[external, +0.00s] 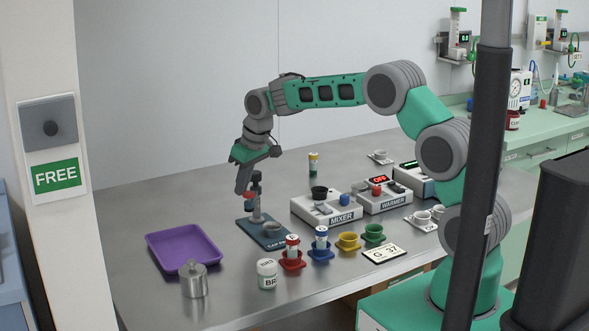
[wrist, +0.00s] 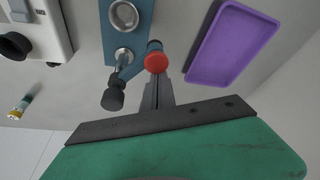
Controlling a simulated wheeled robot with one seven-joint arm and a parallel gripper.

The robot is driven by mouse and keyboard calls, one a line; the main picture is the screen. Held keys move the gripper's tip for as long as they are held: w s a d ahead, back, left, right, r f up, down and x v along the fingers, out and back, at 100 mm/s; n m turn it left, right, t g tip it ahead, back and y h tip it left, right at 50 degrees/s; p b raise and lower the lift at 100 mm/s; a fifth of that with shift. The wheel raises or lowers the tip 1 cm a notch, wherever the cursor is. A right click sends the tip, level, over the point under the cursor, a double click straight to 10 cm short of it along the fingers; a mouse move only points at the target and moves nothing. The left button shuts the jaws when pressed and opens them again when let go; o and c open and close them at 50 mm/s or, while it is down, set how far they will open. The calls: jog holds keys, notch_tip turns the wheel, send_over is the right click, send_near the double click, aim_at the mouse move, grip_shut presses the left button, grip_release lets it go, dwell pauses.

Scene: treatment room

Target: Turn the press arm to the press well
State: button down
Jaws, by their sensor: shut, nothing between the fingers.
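The press has a blue base plate (external: 249,231) with a round metal well (external: 272,228), and an upright post. In the wrist view the well (wrist: 124,14) lies above the post top (wrist: 123,55). In the external view my gripper (external: 242,190) is beside the press head.
A purple tray (external: 186,247) lies left of the press. The mixer (external: 333,208) and warmer (external: 383,197) stand to the right. Red (external: 292,261) and blue (external: 320,253) cups with vials, a white jar (external: 267,274) and a metal weight (external: 194,281) stand in front.

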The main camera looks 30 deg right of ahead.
aim_at(253, 201)
jog(key=n, duration=0.1)
jog(key=s+d+n, duration=0.1)
jog(key=shift+s+d+n+y+b, duration=0.25)
jog(key=shift+d+n+y+b, duration=0.05)
jog(key=shift+n+y+b, duration=0.1)
jog(key=d+n, duration=0.1)
jog(key=s+n+g, duration=0.1)
jog(key=n, duration=0.1)
jog(key=shift+d+f+y, duration=0.1)
jog(key=shift+d+y, duration=0.2)
jog(key=shift+d, duration=0.1)
jog(key=shift+s+d, duration=0.2)
jog(key=shift+d, duration=0.35)
